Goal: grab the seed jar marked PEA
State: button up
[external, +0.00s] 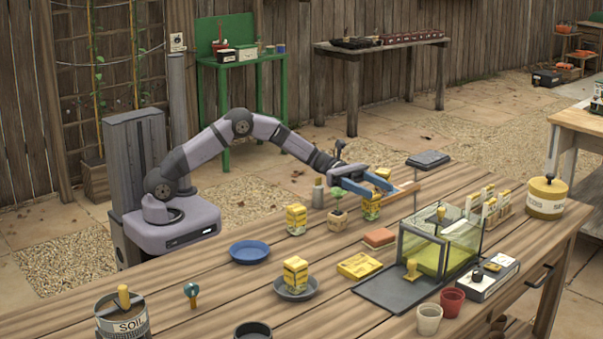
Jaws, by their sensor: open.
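Several yellow-labelled seed jars stand on the wooden table. One jar (296,219) is left of the small potted plant. Another jar (295,273) stands in a grey dish (309,292) nearer the front. A third jar (371,209) is right of the plant, partly hidden under my gripper. A yellow top (383,173) shows just behind the gripper. The labels are too small to read, so I cannot tell which is PEA. My gripper (382,191) has blue fingers, spread open, over or beside the third jar. I cannot tell whether it touches the jar.
A small potted plant (337,218) stands close left of the gripper. A thin wooden piece (403,194) lies or sticks out just right of it. A glass case (465,240), sponge block (379,237) and yellow packet (360,265) are nearer the front. A blue plate (250,251) is left.

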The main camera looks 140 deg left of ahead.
aim_at(376, 204)
jog(key=shift+f, duration=0.45)
notch_tip(376, 204, down, 4)
jog(key=shift+r, duration=0.15)
jog(key=shift+w+d, duration=0.15)
jog(key=shift+w, duration=1.4)
jog(key=shift+c, duration=0.6)
jog(key=c, duration=1.1)
jog(key=shift+r, duration=0.15)
notch_tip(376, 204, up, 10)
jog(key=shift+f, duration=0.1)
